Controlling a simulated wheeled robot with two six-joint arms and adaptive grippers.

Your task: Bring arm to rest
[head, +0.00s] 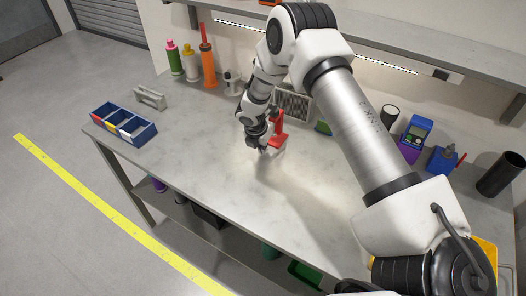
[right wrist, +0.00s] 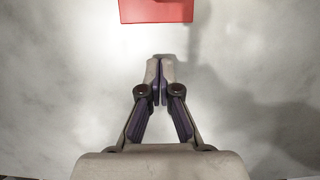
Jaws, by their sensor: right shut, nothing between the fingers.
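My right gripper (head: 261,150) is above the middle of the grey workbench (head: 215,160), pointing down. In the right wrist view its two fingers (right wrist: 160,70) meet at the tips with nothing between them. A red stand-like object (head: 279,130) is just beside the gripper, to its right and behind in the head view. Its flat red part (right wrist: 156,10) shows at the top edge of the right wrist view, apart from the fingertips. My left gripper is not in view.
A blue bin tray (head: 123,125) and a grey bracket (head: 150,98) are at the left. Several bottles, including an orange one (head: 208,68), stand at the back left. A blue device (head: 415,132) and a dark cup (head: 500,174) are at the right. A shelf (head: 380,45) runs above. The front middle of the bench is clear.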

